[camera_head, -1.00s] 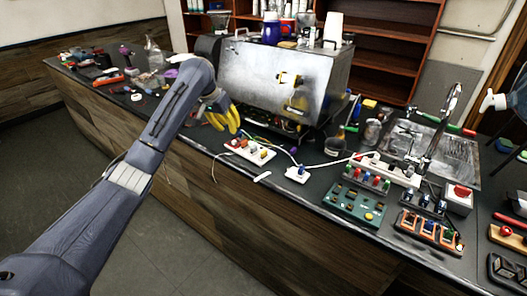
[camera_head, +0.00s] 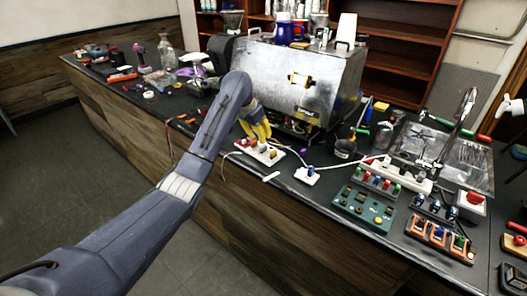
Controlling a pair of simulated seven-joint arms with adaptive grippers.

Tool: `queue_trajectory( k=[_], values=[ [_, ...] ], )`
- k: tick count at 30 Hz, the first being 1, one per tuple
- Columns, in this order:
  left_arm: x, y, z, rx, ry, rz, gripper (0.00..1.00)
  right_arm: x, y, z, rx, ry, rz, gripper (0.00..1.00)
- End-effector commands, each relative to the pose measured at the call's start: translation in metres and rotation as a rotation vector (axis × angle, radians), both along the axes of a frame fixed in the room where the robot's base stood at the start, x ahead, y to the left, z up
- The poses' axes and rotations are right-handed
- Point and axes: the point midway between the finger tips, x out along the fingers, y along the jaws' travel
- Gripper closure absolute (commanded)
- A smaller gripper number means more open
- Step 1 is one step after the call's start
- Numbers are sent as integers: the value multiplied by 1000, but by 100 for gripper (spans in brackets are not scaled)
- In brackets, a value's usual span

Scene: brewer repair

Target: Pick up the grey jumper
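My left gripper (camera_head: 257,131), with yellow fingers, points down just above or behind a white strip (camera_head: 268,158) that carries small coloured pieces. The fingers sit close together and nothing clear shows between them. Whether they touch a piece on the strip cannot be told. I cannot pick out a grey jumper with certainty; the pieces are small and the fingers hide part of the strip. My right gripper is not in view.
A metal brewer (camera_head: 290,85) stands right behind the gripper. A small white block with a blue piece (camera_head: 308,175), a green board (camera_head: 362,208) and an orange-framed module (camera_head: 440,238) lie to the right. Thin cables cross the counter. A sink (camera_head: 440,160) is at right.

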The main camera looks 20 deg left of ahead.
Motion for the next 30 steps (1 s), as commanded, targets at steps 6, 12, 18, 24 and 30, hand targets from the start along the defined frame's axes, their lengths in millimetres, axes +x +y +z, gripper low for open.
queue_trajectory(
  k=[6,12,18,24,30],
  values=[
    [5,-3,-14,0,0,0,76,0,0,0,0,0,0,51],
    [6,-4,-24,0,2,1,76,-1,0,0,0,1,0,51],
    [11,-8,-49,-1,3,1,76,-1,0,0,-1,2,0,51],
    [17,-11,-63,-1,0,0,76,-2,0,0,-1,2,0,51],
    [18,-11,-65,1,0,0,76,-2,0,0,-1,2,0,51]
  ],
)
